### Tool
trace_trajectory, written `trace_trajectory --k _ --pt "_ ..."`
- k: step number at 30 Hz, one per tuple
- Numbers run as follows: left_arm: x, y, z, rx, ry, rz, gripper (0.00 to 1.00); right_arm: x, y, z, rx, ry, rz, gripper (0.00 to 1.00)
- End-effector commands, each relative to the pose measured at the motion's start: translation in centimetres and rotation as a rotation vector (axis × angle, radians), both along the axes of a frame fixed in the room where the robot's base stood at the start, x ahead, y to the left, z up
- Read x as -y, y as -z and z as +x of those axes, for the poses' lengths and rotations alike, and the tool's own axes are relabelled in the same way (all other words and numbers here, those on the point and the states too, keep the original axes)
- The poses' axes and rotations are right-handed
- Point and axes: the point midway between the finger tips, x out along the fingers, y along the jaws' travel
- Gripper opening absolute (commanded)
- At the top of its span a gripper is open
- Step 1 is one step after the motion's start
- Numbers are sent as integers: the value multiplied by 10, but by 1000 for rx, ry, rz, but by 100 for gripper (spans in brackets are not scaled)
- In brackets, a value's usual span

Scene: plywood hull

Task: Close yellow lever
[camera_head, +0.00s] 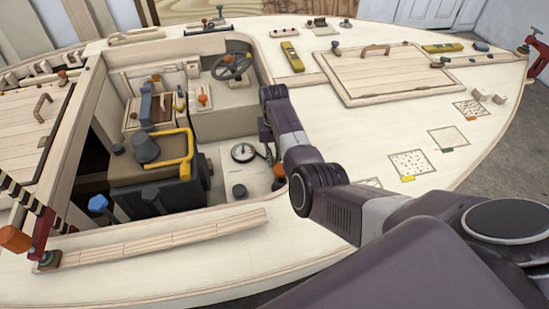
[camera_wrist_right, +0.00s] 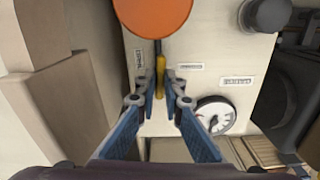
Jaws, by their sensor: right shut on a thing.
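The yellow lever (camera_wrist_right: 160,66) is a small, slim handle on a pale panel in the right wrist view, below a round orange knob. My right gripper (camera_wrist_right: 163,85) has its blue fingers drawn together at the tips around the lever's lower end. In the head view my right arm reaches down into the open cockpit, and its gripper (camera_head: 270,153) is small and partly hidden at the panel. The lever cannot be made out there. My left gripper is in neither view.
The orange knob (camera_wrist_right: 155,14) and a white round gauge (camera_wrist_right: 213,115) sit close to my right fingers. A dark grey knob (camera_wrist_right: 266,14) is at upper right. In the head view, a yellow bent handle (camera_head: 188,152) and a steering wheel (camera_head: 231,66) stand in the cockpit.

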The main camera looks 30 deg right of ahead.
Motion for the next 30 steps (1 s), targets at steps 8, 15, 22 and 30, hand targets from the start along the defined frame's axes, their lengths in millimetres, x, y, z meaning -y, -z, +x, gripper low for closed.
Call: trace_trajectory --k 8,15,22,30 --pt "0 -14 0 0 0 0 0 -4 -3 2 0 213 1 0" --pt "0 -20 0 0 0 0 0 -7 -2 5 1 441 -1 0" --pt "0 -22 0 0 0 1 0 -10 -1 9 2 659 0 0" --pt "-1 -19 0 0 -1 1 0 -11 -1 14 3 916 1 0"
